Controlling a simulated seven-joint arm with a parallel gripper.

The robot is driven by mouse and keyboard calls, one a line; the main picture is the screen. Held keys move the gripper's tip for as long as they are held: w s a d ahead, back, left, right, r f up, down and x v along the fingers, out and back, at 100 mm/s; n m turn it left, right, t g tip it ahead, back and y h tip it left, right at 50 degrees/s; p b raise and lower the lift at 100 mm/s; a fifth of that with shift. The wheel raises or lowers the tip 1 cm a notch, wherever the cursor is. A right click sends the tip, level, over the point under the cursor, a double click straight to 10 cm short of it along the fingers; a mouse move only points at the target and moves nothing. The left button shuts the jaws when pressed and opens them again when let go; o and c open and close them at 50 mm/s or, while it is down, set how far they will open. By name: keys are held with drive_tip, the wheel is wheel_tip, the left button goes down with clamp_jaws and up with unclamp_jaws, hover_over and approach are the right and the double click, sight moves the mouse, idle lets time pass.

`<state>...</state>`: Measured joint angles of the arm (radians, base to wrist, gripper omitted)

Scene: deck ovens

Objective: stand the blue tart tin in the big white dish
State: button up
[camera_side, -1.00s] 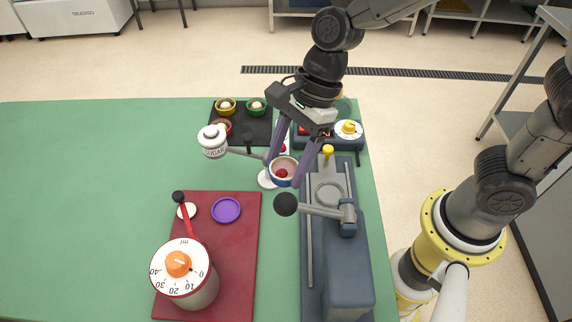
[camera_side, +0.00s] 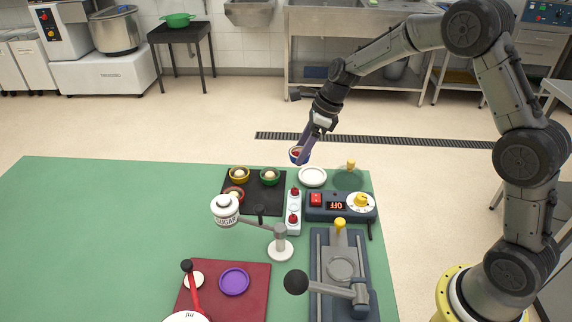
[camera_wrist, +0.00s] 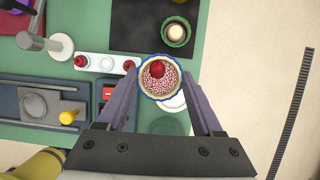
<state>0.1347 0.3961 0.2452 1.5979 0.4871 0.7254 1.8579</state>
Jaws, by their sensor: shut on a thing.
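My gripper (camera_wrist: 160,92) is shut on the blue tart tin (camera_wrist: 142,91), which has a pale crust, a speckled pink filling and a red berry on top. In the side view the tin (camera_side: 294,159) hangs in the air between the fingers of my gripper (camera_side: 301,154), near the table's far edge. The big white dish (camera_side: 312,179) lies on the table just to the right of and below the tin in that view, and looks empty. In the wrist view the tin and a finger partly cover the white dish (camera_wrist: 175,104). The tin looks apart from the dish.
A black mat (camera_side: 255,203) with several tarts is left of the dish.

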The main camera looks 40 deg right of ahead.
drive_tip(key=m, duration=0.1)
hover_over(310, 176)
wheel_tip(310, 176, down, 2)
drive_tip(key=shift+s+d+f, duration=0.15)
drive_tip(key=shift+f, duration=0.8)
drive_tip(key=shift+s+d+f, duration=0.15)
drive_tip(key=shift+s+f, duration=0.05)
drive_tip(key=shift+f, duration=0.8)
drive_tip(key=shift+s+d+f, duration=0.15)
drive_tip(key=shift+f, duration=0.8)
drive_tip(key=shift+f, duration=0.55)
drive_tip(key=o, duration=1.1)
drive_tip(key=shift+v, duration=5.5)
drive_tip(key=shift+s+a, duration=0.1)
drive_tip(key=shift+s, duration=0.1)
